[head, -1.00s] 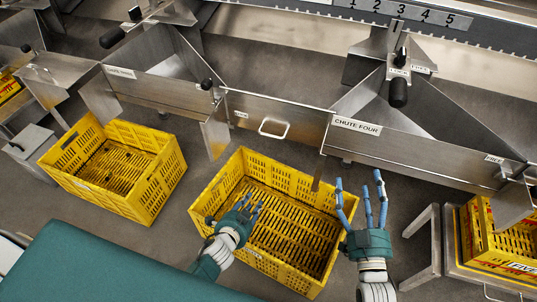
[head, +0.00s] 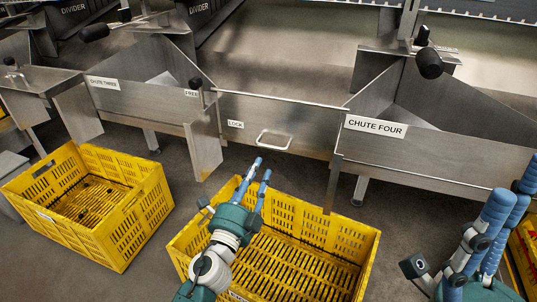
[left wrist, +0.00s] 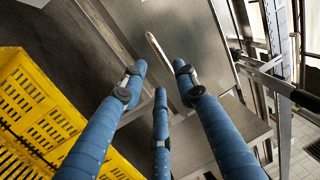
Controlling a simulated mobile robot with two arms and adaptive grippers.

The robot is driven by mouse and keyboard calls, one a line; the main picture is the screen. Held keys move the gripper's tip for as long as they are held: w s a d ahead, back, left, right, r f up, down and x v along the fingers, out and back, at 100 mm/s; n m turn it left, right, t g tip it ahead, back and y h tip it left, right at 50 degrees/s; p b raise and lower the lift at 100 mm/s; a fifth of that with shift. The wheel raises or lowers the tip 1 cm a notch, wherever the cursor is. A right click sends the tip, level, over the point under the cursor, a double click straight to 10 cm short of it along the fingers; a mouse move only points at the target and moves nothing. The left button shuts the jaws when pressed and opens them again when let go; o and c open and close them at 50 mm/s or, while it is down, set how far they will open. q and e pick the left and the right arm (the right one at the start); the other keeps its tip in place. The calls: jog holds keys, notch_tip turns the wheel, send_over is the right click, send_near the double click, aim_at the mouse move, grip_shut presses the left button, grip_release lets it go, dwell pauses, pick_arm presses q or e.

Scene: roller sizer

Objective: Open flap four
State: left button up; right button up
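A steel flap (head: 300,125) with a pale loop handle (head: 273,139) and a "LOCK" label (head: 236,124) hangs upright between chute three and the "CHUTE FOUR" label (head: 375,126). My left gripper (head: 262,171) is just below the handle in the head view, fingers up, open and empty. In the left wrist view the handle (left wrist: 157,48) lies beyond the spread fingertips of my left gripper (left wrist: 160,76), not between them in a grasp. I cannot tell how far off it is. My right gripper (head: 478,228) is open and empty at the lower right, partly cut off.
A yellow crate (head: 365,245) stands below my left arm and the flap. Black-knobbed levers (head: 430,62) stick out above the chutes. A steel leg (head: 333,185) stands beside the flap. Grey floor shows between the crates.

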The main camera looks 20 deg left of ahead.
aim_at(272, 130)
pick_arm(q)
jog(key=w, duration=0.3)
jog(key=w+r, duration=0.1)
jog(key=w, duration=0.5)
jog(key=shift+w+d+r, duration=0.15)
jog(key=shift+w+r, duration=0.1)
jog(key=shift+r, duration=0.1)
grip_shut()
